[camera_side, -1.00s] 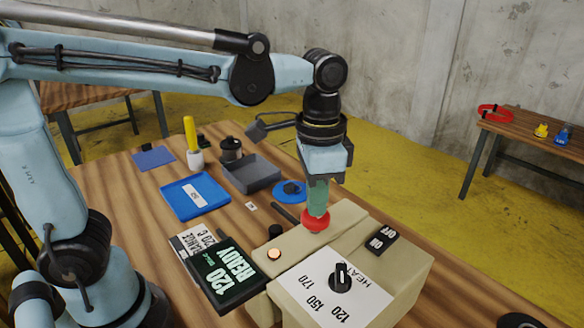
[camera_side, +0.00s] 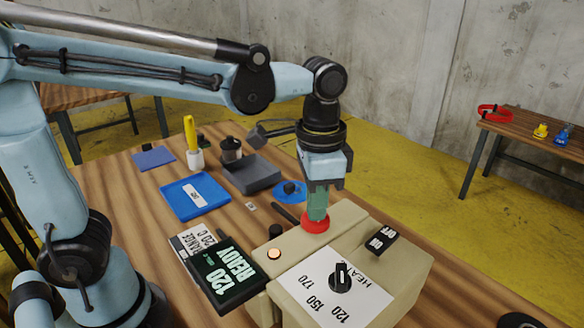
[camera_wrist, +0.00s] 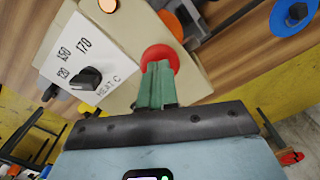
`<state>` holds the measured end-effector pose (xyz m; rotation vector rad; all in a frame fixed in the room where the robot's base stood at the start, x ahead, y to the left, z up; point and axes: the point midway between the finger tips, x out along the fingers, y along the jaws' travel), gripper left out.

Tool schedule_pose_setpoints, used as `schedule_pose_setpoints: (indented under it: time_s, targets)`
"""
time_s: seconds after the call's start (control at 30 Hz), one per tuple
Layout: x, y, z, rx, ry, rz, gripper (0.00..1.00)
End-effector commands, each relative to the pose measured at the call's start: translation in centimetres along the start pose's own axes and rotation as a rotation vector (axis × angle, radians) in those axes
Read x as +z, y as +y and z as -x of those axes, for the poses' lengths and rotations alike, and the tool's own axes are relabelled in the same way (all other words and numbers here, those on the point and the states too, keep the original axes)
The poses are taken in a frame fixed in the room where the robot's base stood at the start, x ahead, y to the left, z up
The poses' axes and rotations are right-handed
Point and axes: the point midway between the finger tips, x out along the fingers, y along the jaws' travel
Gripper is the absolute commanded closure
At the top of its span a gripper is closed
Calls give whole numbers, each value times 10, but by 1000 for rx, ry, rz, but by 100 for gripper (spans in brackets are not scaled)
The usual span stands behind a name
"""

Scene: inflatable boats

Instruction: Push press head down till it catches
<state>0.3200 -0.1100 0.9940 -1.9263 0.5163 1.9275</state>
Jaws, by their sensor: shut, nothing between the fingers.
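The beige heat machine (camera_side: 345,222) stands at the near part of the table, with a red round head (camera_side: 315,224) on its top at the back left. My gripper (camera_side: 317,214) is shut and empty. It points down, and its green fingertips appear to rest on the red head, hiding part of its top. In the wrist view, the shut green fingers (camera_wrist: 156,84) overlap the lower side of the red head (camera_wrist: 160,54). Whether the head is caught cannot be seen.
A dark display (camera_side: 228,273) reads "120 READY". The machine carries a black dial (camera_side: 341,278) and an ON/OFF switch (camera_side: 381,240).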

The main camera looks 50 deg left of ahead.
Motion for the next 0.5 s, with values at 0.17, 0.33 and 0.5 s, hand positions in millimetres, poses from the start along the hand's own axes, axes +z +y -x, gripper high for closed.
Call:
schedule_pose_setpoints:
  time_s: [0.17,0.33,0.5]
  targets:
    - [0,0,-4,0,1,0,100]
    - [0,0,-8,0,1,0,100]
    - [0,0,-4,0,2,0,100]
